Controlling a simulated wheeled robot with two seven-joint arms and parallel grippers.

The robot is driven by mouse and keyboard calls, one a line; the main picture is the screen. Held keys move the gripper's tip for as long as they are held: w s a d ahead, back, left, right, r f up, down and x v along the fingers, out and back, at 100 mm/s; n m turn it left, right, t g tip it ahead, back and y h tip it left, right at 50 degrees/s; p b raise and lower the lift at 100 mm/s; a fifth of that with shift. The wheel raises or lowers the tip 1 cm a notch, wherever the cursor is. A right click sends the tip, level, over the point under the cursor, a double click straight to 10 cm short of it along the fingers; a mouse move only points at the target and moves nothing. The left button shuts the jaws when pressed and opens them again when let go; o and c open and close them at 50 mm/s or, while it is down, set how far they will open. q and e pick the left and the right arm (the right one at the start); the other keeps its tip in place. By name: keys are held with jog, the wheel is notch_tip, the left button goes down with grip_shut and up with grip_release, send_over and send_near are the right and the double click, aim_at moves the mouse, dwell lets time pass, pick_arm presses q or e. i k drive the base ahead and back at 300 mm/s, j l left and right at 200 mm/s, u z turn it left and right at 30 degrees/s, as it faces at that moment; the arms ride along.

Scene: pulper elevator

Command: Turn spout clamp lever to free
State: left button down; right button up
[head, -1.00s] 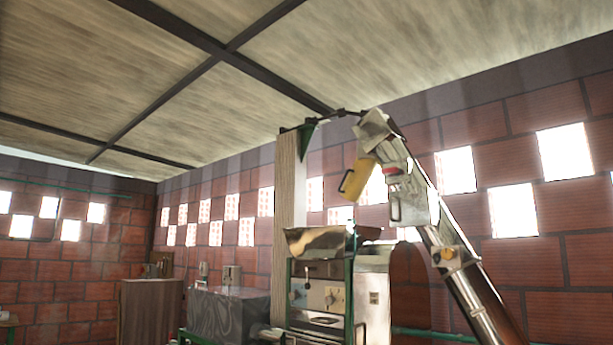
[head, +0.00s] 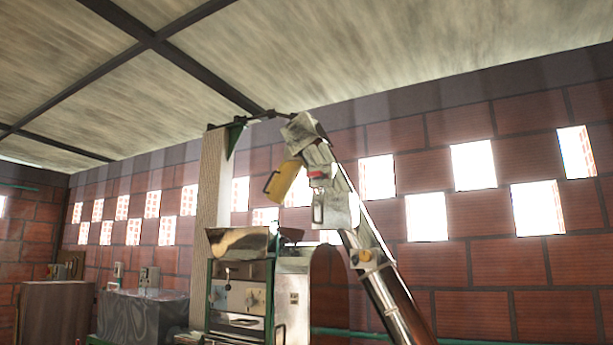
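The elevator tube (head: 388,297) rises from the lower right to a metal head (head: 303,133) near the top of a wooden post (head: 210,185). A yellow spout (head: 284,181) with a dark handle hangs at the head, tilted down to the left, above the pulper's hopper. A small red part (head: 318,173) sits on the metal housing beside the spout. I cannot tell which part is the clamp lever at this size. Neither of my grippers is in view.
The pulper (head: 240,290) with its metal hopper (head: 238,241) stands below the spout in a green frame. A grey covered box (head: 142,314) and a brown wooden cabinet (head: 55,312) stand to its left. A brick wall (head: 480,270) with bright openings closes the back.

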aim_at(319, 174)
jog(key=i+j+z, duration=0.1)
jog(key=z, duration=0.35)
jog(key=i+j+z, duration=0.1)
jog(key=z, duration=0.3)
jog(key=i+j+z, duration=0.2)
jog(key=j, duration=0.2)
jog(key=i+j+z, duration=0.15)
jog(key=j, duration=0.25)
jog(key=j+z, duration=0.2)
jog(key=j, duration=0.2)
jog(key=i+j, duration=0.1)
jog(key=j, duration=0.15)
jog(key=i+j, duration=0.1)
jog(key=j, duration=0.2)
